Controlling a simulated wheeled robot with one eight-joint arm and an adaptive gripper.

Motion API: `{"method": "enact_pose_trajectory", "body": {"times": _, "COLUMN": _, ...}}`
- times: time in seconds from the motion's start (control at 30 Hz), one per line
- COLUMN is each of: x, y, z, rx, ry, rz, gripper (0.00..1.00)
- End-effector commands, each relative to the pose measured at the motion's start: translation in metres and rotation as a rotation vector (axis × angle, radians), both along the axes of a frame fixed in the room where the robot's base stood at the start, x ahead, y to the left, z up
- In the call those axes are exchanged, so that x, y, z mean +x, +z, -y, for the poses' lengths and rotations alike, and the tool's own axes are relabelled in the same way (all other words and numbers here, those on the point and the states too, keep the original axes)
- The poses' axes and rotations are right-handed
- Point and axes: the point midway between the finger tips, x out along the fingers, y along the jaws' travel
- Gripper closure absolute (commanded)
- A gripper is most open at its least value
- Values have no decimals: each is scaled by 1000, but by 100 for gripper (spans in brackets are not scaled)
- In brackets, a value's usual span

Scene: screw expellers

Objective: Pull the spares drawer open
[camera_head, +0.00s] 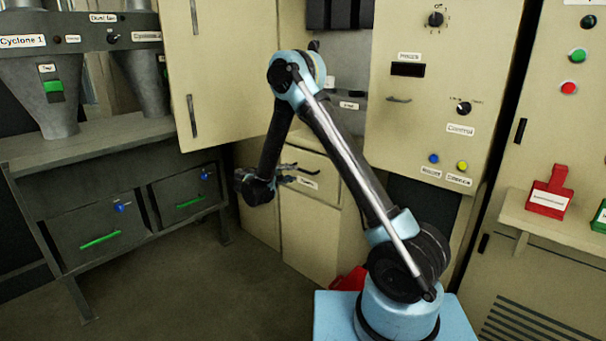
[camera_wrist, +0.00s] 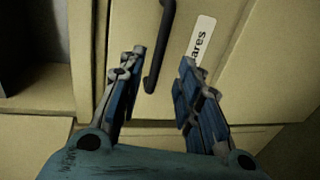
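The spares drawer (camera_head: 328,182) is a cream front in the low cabinet behind my arm, and looks shut. Its label, partly cut off in the wrist view, reads "ares" (camera_wrist: 202,40). A dark bar handle (camera_wrist: 157,60) stands on the drawer front (camera_wrist: 185,25). My gripper (camera_wrist: 162,58) is open, its two blue-padded fingers apart. In the wrist view the handle lies between the fingertips, nearer the left one; whether they reach around it in depth I cannot tell. In the head view my gripper (camera_head: 292,174) is just in front of the drawer and partly covers it.
A tall cream cabinet door (camera_head: 225,75) with a long handle stands left of my arm. A control panel (camera_head: 440,90) is to the right. A workbench with two dark drawers (camera_head: 100,235) is at the left. A red object (camera_head: 348,280) lies low by my base. Floor (camera_head: 220,290) is clear.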

Motion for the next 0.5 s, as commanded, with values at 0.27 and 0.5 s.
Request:
{"method": "enact_pose_trajectory", "body": {"times": 0.27, "x": 38, "y": -10, "z": 31, "rx": 1, "ry": -2, "rz": 1, "gripper": 68}}
{"method": "enact_pose_trajectory", "body": {"times": 0.5, "x": 61, "y": -16, "z": 48, "rx": 0, "ry": -1, "rz": 0, "gripper": 68}}
